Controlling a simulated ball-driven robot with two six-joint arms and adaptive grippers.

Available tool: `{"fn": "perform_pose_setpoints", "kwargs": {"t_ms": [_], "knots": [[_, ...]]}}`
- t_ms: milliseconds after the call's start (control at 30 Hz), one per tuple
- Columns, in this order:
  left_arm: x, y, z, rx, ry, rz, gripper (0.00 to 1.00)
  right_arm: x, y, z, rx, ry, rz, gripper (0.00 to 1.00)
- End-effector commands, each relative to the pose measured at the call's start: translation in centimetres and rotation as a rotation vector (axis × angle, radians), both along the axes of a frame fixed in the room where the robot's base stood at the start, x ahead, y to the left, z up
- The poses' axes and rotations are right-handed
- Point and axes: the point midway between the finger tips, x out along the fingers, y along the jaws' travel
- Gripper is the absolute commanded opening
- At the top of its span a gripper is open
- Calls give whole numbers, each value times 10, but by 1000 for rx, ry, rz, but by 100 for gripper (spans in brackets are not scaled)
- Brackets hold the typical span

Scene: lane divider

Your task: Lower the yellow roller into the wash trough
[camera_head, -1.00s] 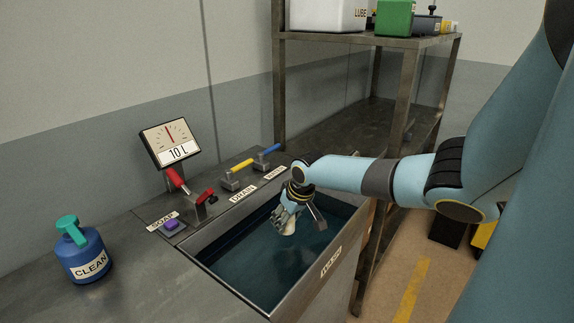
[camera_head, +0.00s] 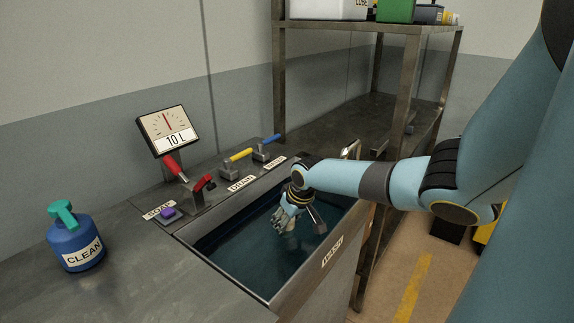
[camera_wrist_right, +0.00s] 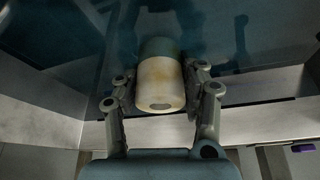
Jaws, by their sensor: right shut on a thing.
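The wash trough (camera_head: 326,262) is sunk into the metal bench and holds dark blue-green water. My right gripper (camera_head: 287,218) reaches down into the trough, over the water. In the right wrist view the gripper (camera_wrist_right: 160,82) is shut on the pale yellow roller (camera_wrist_right: 161,85), one finger on each side. The roller's far end looks teal, as if under the water; its near end is pale and clear of it. In the head view only a little of the roller (camera_head: 291,241) shows below the fingers. My left gripper is not in view.
A gauge reading 10 L (camera_head: 166,130) stands behind the trough. Red, yellow (camera_head: 238,155) and blue levers line its back edge, with a purple soap button (camera_head: 168,212). A blue CLEAN jug (camera_head: 75,245) stands at the left. A metal shelf (camera_head: 370,27) rises behind my right arm.

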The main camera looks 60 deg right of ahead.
Motion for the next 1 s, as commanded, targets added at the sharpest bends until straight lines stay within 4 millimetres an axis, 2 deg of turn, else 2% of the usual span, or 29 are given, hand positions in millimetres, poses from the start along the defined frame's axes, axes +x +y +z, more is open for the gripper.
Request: {"fn": "perform_pose_setpoints", "kwargs": {"t_ms": [1000], "knots": [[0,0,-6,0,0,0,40,0,0,-7,0,-1,0,5]]}}
